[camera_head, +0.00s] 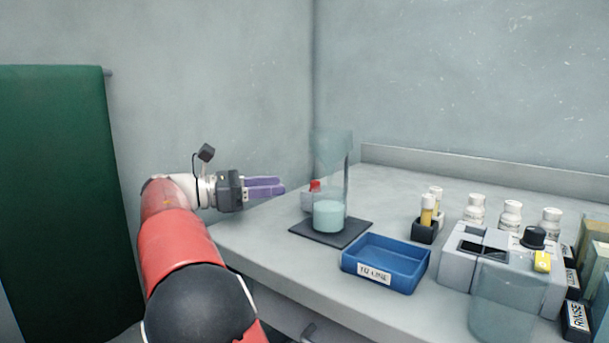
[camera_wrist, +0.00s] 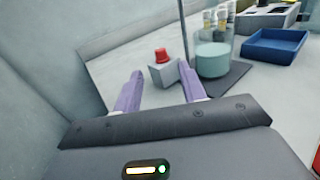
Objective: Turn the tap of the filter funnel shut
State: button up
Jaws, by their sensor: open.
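The clear filter funnel (camera_head: 331,150) stands above a clear beaker (camera_head: 328,215) of pale blue liquid on a dark mat (camera_head: 350,236). I cannot make out its tap clearly. My gripper (camera_head: 283,186) is open and empty, level, to the left of the funnel and apart from it. In the wrist view its purple fingers point towards a red knob (camera_wrist: 161,55) on a small grey box (camera_wrist: 163,74), left of the beaker (camera_wrist: 213,62). In the head view the red knob (camera_head: 315,185) is partly hidden behind the glass.
A blue tray (camera_head: 385,262) is right of the mat. A grey device (camera_head: 500,262) and a clear beaker (camera_head: 503,300) stand at the right. A wall closes the left.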

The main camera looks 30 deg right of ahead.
aim_at(304, 192)
jog(key=x, duration=0.8)
jog(key=shift+b, duration=0.35)
jog(key=shift+a, duration=0.1)
grip_shut()
